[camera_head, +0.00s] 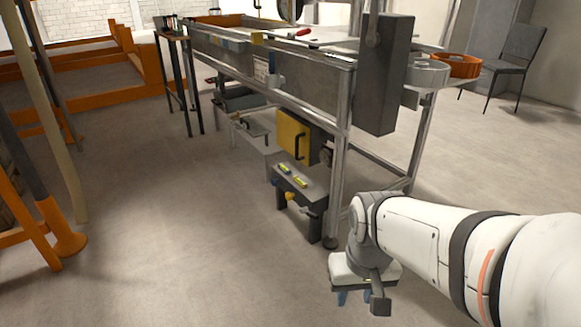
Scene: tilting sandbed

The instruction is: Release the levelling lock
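The sandbed table (310,75) is a grey metal trough on a frame, running from the back left to the centre. Under it, a low grey stand (312,190) carries small yellow and blue parts on top and a yellow-orange knob (292,197) on its front. Behind it is a yellow panel (291,136) with a black handle. No label shows which part is the levelling lock. My gripper (356,298) points down near the floor, right of and in front of the stand. Its blue fingertips look apart, with nothing visible between them.
A tall dark grey box (384,75) hangs at the table's near corner. A table leg (337,190) stands between the stand and my arm. An orange ring (457,65) and a chair (510,65) are at right. Orange frames (60,240) stand at left. The floor at centre left is clear.

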